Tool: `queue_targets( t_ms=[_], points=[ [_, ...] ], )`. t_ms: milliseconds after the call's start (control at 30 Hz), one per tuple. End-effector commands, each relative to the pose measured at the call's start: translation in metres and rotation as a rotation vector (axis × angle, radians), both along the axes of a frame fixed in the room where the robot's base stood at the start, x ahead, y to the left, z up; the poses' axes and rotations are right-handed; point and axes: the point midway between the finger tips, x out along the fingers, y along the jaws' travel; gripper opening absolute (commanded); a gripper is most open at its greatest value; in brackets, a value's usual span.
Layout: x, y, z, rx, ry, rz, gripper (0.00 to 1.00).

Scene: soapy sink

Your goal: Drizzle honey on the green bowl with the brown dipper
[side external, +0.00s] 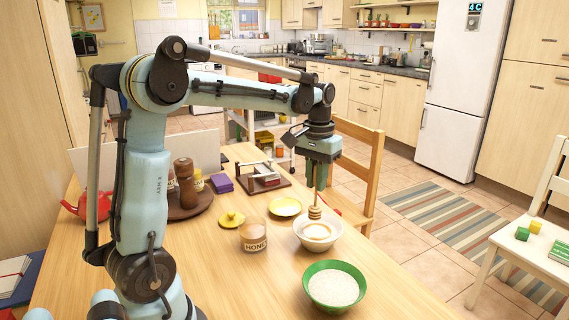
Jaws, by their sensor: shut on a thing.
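My gripper (317,187) is shut on the handle of the brown honey dipper (315,212) and points down. The dipper hangs upright with its ridged head over the back of a white bowl (304,237), which has pale, tan-topped food in it. I cannot tell whether the head touches the food. The green bowl (320,301), filled with pale, grainy food, stands closer to the camera. A jar marked HONEY (253,239) stands open left of the white bowl. I cannot see honey on the dipper clearly.
A yellow lid (231,219) and a yellow saucer (285,206) lie behind the jar. A round wooden tray (190,212) holds a brown mill (186,182). A purple block (220,183) and a dark wooden stand (264,184) are farther back. A chair (365,160) stands beyond the table.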

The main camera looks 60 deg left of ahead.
Motion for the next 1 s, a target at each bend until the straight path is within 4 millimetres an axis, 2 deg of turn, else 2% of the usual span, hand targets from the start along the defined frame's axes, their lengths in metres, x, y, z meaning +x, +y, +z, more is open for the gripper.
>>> queue_targets(
  t_ms=[167, 300, 500, 700, 1000],
  points=[
    [-0.041, 0.028, 0.016, 0.001, 0.000, 0.139, 0.00],
    [-0.082, 0.047, 0.028, 0.000, 0.000, 0.275, 0.00],
    [-0.126, 0.061, 0.038, 0.000, 0.000, 0.420, 0.00],
    [-0.141, 0.064, 0.039, 0.000, 0.000, 0.475, 0.00],
    [-0.141, 0.064, 0.020, 0.001, 0.000, 0.475, 0.00]
  ],
)
